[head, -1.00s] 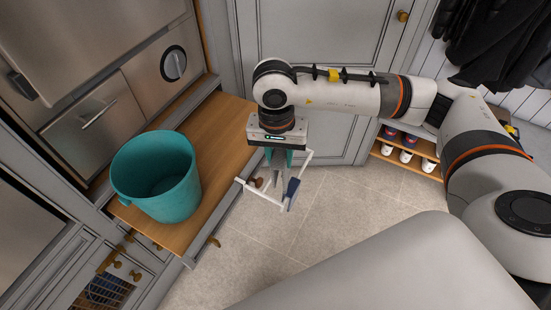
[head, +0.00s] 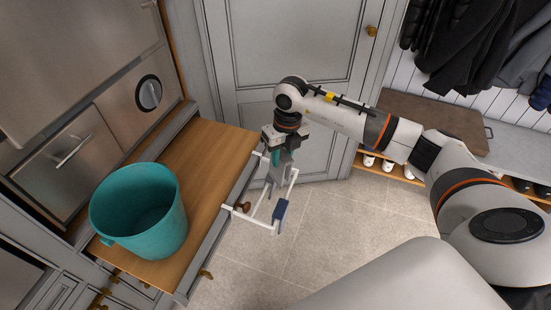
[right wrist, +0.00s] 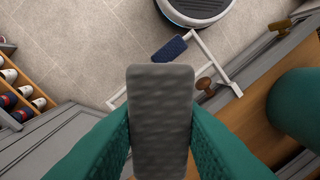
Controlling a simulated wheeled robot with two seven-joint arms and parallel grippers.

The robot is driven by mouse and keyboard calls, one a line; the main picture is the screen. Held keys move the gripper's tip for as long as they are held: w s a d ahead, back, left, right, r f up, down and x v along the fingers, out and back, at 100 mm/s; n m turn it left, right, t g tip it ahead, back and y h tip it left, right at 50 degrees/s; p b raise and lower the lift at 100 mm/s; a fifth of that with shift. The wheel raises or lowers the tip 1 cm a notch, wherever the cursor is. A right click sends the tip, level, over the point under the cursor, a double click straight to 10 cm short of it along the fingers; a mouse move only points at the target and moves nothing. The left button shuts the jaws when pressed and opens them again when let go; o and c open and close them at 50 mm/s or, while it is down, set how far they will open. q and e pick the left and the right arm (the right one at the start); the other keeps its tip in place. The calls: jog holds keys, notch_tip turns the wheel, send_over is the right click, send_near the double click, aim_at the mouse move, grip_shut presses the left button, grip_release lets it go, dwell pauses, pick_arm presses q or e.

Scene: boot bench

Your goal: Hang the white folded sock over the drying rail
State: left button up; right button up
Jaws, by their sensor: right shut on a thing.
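My right gripper (head: 278,160) is shut on a folded sock (head: 281,174) that looks grey. In the right wrist view the sock (right wrist: 161,115) stands between the teal fingers and hides what lies behind it. The white drying rail (head: 258,205) juts out from the wooden counter's front as an open frame. The sock is at the rail's far end in the head view; I cannot tell whether it touches. In the right wrist view the rail (right wrist: 216,62) is beyond the sock. My left gripper is not in view.
A dark blue folded sock (head: 280,210) hangs on the rail's outer bar. A brown wooden knob (head: 242,207) is beside the rail. A teal bucket (head: 140,212) stands on the wooden counter (head: 215,150). Shoes (head: 387,165) sit on a low rack at right. The tiled floor is clear.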

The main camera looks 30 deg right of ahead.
jog(key=w+d+f+m+t, duration=0.1)
jog(key=d+f+m, duration=0.3)
jog(key=m, duration=0.6)
jog(key=shift+w+d, duration=0.2)
jog(key=shift+d, duration=0.25)
notch_tip(320, 180, down, 2)
jog(key=shift+f+b, duration=0.25)
jog(key=shift+b, duration=0.7)
jog(key=shift+s+d, duration=0.1)
jog(key=shift+s, duration=0.1)
jog(key=shift+s+d, duration=0.2)
dwell(0.5)
jog(key=shift+f, duration=0.1)
